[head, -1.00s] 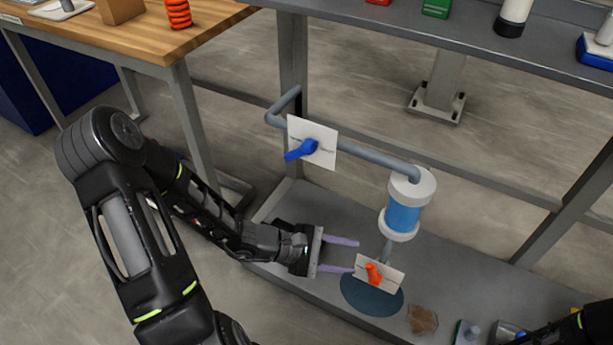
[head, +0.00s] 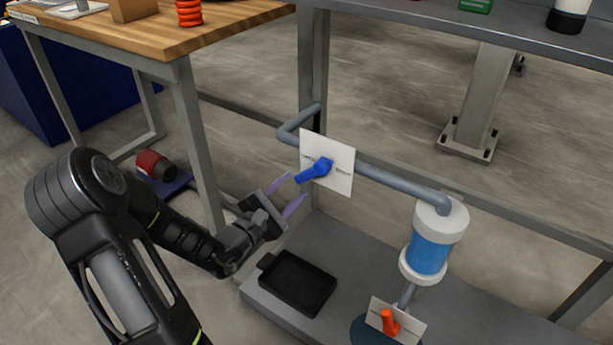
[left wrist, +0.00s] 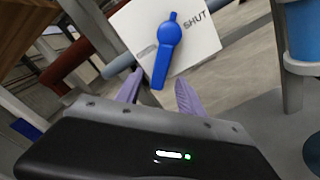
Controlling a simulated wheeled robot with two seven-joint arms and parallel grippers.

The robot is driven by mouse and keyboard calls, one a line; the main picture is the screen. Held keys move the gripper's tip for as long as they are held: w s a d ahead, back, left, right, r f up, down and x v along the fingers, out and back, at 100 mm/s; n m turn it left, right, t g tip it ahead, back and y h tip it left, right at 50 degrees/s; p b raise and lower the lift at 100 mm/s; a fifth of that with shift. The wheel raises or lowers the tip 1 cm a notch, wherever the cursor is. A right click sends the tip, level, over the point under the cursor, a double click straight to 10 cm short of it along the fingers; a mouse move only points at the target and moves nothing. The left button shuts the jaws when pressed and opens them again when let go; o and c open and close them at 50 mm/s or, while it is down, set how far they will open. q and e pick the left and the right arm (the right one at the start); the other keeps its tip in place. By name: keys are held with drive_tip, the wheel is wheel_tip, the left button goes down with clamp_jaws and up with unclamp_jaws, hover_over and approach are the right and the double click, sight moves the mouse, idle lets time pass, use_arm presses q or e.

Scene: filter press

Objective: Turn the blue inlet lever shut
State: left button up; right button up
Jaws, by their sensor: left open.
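The blue inlet lever (head: 315,171) sits on a white plate (head: 342,178) on the grey pipe, its handle pointing down and left in the head view. In the left wrist view the lever (left wrist: 165,50) points down toward my gripper, away from the word SHUT at the plate's upper right (left wrist: 205,35). The plate's left label is too small to read. My left gripper (head: 298,184) is open and empty, its lilac fingertips just short of the handle's end. In the left wrist view the handle tip lies between the fingertips (left wrist: 159,80); contact cannot be told. My right gripper is out of view.
The grey pipe (head: 400,183) runs right to a blue and white filter (head: 428,252). An orange lever (head: 389,322) is below it. A black tray (head: 298,282) lies on the lower shelf. A wooden bench (head: 150,40) stands left; the bench leg is close behind my gripper.

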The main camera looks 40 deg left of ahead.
sight(303, 179)
use_arm(q)
drive_tip(key=w+b, duration=0.2)
drive_tip(key=w, duration=0.4)
drive_tip(key=shift+f, duration=0.15)
drive_tip(key=shift+w, duration=0.35)
drive_tip(key=shift+c, duration=0.5)
clamp_jaws()
idle(0.4)
